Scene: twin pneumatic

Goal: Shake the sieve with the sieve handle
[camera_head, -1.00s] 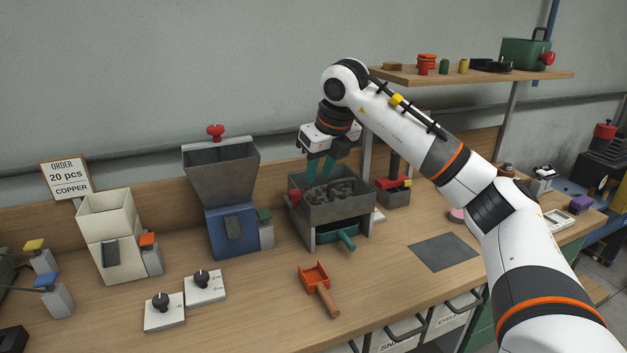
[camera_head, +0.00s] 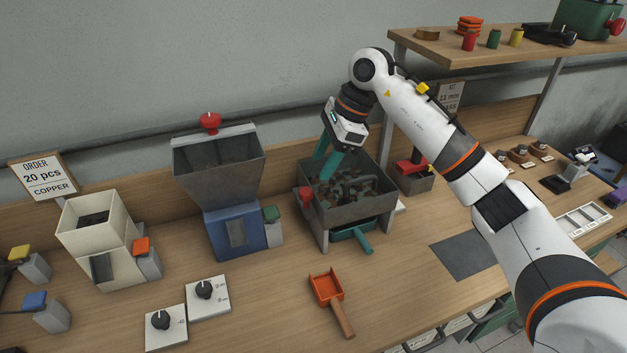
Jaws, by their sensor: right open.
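The sieve is a grey metal box (camera_head: 345,213) on legs, right of the blue hopper, with dark and brownish pieces inside. A red knob-like handle (camera_head: 306,198) sticks out at its left side. A teal tray with a handle (camera_head: 362,241) sits under the box. My right gripper (camera_head: 324,165) has teal fingers, is open and empty, and points down over the back left part of the sieve. It appears apart from the red handle. My left gripper does not show.
A blue-based hopper (camera_head: 232,228) and a cream hopper (camera_head: 97,232) stand to the left. An orange scoop (camera_head: 327,289) lies in front of the sieve. Two dial boxes (camera_head: 207,297) are front left. A dark mat (camera_head: 464,256) lies right; a shelf (camera_head: 470,50) hangs above.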

